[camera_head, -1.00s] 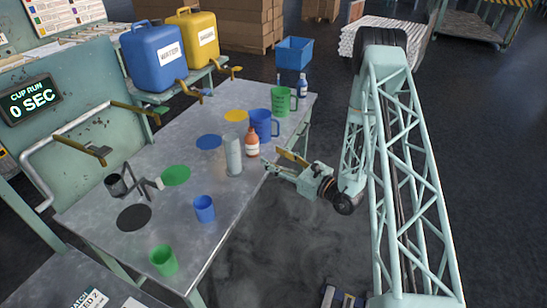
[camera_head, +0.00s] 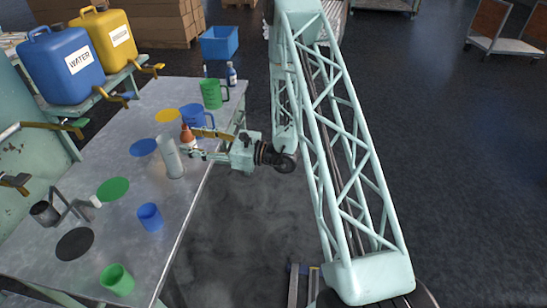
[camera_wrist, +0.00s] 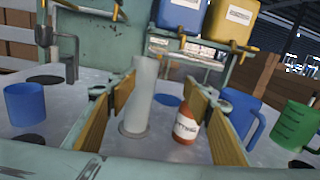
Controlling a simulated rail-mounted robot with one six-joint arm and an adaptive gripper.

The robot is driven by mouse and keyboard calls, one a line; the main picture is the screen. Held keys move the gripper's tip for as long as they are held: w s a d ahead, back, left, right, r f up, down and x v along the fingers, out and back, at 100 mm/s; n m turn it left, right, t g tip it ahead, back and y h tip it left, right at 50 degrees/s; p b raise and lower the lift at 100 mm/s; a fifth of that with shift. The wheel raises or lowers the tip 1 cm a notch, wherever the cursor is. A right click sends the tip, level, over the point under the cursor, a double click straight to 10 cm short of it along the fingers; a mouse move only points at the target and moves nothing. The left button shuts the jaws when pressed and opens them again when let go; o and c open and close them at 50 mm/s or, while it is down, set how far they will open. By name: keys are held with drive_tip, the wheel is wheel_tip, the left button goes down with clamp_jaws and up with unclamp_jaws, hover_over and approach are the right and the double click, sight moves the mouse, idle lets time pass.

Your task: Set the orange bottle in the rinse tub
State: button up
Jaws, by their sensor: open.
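The orange bottle (camera_head: 187,140), with a white label, stands upright on the metal table near its right edge. It also shows in the wrist view (camera_wrist: 186,126), right of centre near the right finger. My gripper (camera_head: 198,144) is open and reaches over the table's right edge, fingertips at the bottle. In the wrist view my open fingers (camera_wrist: 160,108) frame a tall pale cylinder (camera_wrist: 141,95) and the bottle; I cannot tell whether they touch either. A blue open tub (camera_head: 219,42), possibly the rinse tub, sits on the floor beyond the table.
The cylinder (camera_head: 172,158) stands close left of the bottle. A blue jug (camera_head: 194,117) and green jug (camera_head: 212,94) stand behind it. A blue cup (camera_head: 150,217) and green cup (camera_head: 117,280) are nearer.

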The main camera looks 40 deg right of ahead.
drive_tip(key=s+a+r+n+g+y, duration=0.3)
drive_tip(key=s+a+r+n+g, duration=0.85)
drive_tip(key=s+a+r, duration=0.75)
drive_tip(key=s+d+r+n+g+h, duration=0.1)
drive_tip(key=s+r+n+h, duration=0.15)
drive_tip(key=s, duration=0.55)
drive_tip(key=s+d+r+n+g+h, duration=0.1)
drive_tip(key=s+r+n+g+h, duration=0.2)
drive_tip(key=s, duration=0.6)
drive_tip(key=s+d+r+n+h, duration=0.25)
drive_tip(key=s+n, duration=0.25)
drive_tip(key=s, duration=0.3)
drive_tip(key=s+d+r+n+t+h, duration=0.2)
drive_tip(key=s+d+t+h, duration=0.1)
drive_tip(key=d, duration=0.3)
drive_tip(key=s+d+r+n+t+h, duration=0.2)
drive_tip(key=s+d+t+h, duration=0.1)
drive_tip(key=d, duration=0.4)
drive_tip(key=shift+s+r+n+h, duration=0.15)
drive_tip(key=shift+s+n+h, duration=0.25)
drive_tip(key=shift+s+h, duration=0.25)
drive_tip(key=shift+o, duration=0.5)
drive_tip(key=shift+w+r, duration=0.1)
